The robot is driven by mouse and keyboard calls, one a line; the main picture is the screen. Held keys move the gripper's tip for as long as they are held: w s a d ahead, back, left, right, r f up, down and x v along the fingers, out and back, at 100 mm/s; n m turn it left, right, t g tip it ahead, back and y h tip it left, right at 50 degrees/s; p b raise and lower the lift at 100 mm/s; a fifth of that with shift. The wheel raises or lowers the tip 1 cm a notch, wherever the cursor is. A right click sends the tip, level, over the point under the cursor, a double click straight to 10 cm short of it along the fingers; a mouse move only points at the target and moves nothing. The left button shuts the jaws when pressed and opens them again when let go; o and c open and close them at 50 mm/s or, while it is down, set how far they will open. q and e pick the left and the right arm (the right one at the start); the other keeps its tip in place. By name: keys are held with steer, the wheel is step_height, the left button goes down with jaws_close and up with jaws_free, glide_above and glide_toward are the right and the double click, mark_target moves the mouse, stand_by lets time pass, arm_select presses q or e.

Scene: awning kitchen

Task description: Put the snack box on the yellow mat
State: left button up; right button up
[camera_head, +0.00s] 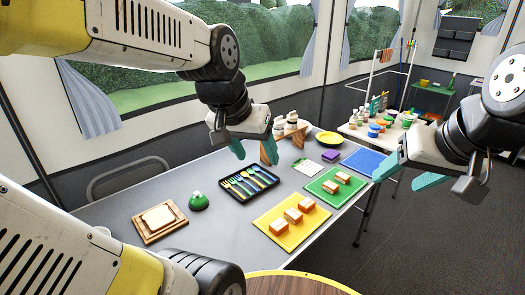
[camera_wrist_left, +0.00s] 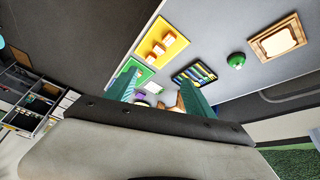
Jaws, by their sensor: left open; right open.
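The yellow mat (camera_head: 271,214) lies near the table's front edge with three small orange-and-white snack boxes (camera_head: 293,216) in a row on it. The green mat (camera_head: 320,190) behind it holds two similar boxes (camera_head: 343,178). In the left wrist view the yellow mat (camera_wrist_left: 176,42) and its boxes (camera_wrist_left: 155,49) show above my fingers, with part of the green mat (camera_wrist_left: 147,74). My left gripper (camera_head: 258,141) is open and empty, above the far side of the table; its fingers also show in the wrist view (camera_wrist_left: 158,92). My right gripper (camera_head: 408,175) is open and empty, right of the mats.
A cutlery tray (camera_head: 250,183), a green dome-shaped item (camera_head: 198,201) and a wooden board (camera_head: 160,219) lie left of the mats. A blue mat (camera_head: 364,162), purple item (camera_head: 331,156), yellow bowl (camera_head: 329,138) and wooden stand (camera_head: 270,150) are farther back. A second table (camera_head: 355,133) holds jars.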

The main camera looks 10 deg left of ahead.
arm_select(q)
steer(key=shift+n+t, duration=0.4)
steer(key=shift+t, duration=0.1)
steer(key=s, duration=0.2)
steer(key=s+r, duration=0.1)
steer(key=s, duration=0.1)
steer(key=shift+s+r, duration=0.15)
steer(key=shift+r, duration=0.05)
stand_by(0.7)
